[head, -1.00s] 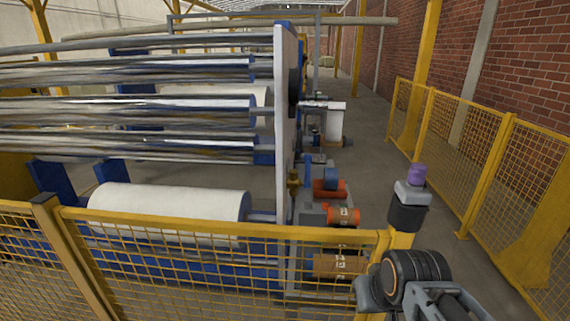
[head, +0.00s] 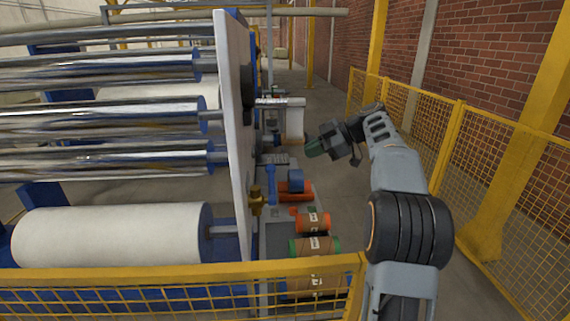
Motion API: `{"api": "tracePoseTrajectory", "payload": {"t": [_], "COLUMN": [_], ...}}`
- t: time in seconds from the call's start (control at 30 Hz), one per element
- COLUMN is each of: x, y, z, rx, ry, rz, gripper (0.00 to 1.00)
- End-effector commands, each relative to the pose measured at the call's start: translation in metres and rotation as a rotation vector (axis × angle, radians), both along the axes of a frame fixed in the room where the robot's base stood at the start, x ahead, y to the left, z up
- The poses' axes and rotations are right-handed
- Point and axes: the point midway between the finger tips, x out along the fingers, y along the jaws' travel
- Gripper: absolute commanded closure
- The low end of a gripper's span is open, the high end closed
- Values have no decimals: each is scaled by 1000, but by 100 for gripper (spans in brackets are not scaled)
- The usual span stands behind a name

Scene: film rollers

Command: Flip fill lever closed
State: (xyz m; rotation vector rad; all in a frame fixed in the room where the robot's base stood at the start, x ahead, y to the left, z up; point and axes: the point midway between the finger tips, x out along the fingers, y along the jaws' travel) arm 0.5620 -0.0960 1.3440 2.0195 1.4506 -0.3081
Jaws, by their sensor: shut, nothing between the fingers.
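My gripper (head: 314,148) is in the upper middle of the head view, at the end of my raised arm. A brass valve-like fitting (head: 256,200) sits low by the white side plate, left of and below my gripper. I cannot make out for sure which part is the fill lever, or whether it is open or closed.
A yellow mesh fence (head: 180,275) crosses the front, and another (head: 470,150) stands at right. Orange and green cylinders (head: 312,245) and a red and blue unit (head: 294,186) line the machine's side. The white side plate (head: 238,140) borders the rollers. The aisle floor beyond is clear.

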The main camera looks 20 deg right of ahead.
Motion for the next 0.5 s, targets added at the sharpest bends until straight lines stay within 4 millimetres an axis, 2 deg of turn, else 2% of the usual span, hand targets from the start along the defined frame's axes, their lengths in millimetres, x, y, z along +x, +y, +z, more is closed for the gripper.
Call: {"api": "tracePoseTrajectory", "payload": {"t": [0.17,0.5], "x": [9,33], "y": [19,71], "z": [-12,-44], "rx": [1,1], "ry": [-19,-16], "rz": [26,27], "gripper": [100,100]}}
